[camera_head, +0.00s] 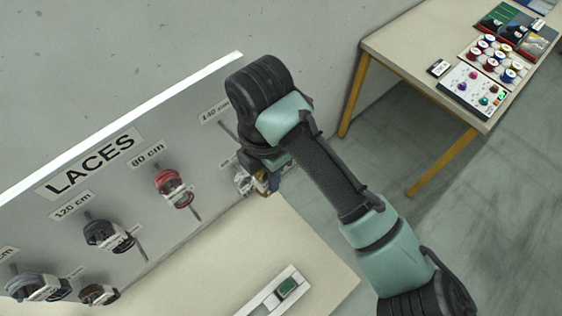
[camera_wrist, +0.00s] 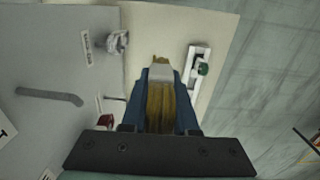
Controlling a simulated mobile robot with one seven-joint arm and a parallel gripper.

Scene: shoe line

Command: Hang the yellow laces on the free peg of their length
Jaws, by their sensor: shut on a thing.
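My gripper (camera_wrist: 160,90) is shut on the yellow laces (camera_wrist: 158,105), a bundle with a white band, in the wrist view. In the head view my arm hides most of the gripper and laces. The grey LACES board (camera_head: 150,215) carries labelled pegs. Black laces (camera_head: 107,235) hang under "120 cm" and red laces (camera_head: 174,188) under "80 cm". A "140 cm" label (camera_head: 214,112) is beside my arm, which partly covers the area below it. A bare grey peg (camera_wrist: 50,96) shows in the wrist view, left of the gripper. The length of the yellow laces cannot be read.
White laces (camera_wrist: 117,42) hang on the board close to the gripper. A white holder (camera_head: 262,304) with a green item stands on the bench. Another table (camera_head: 400,45) with spools is at the upper right.

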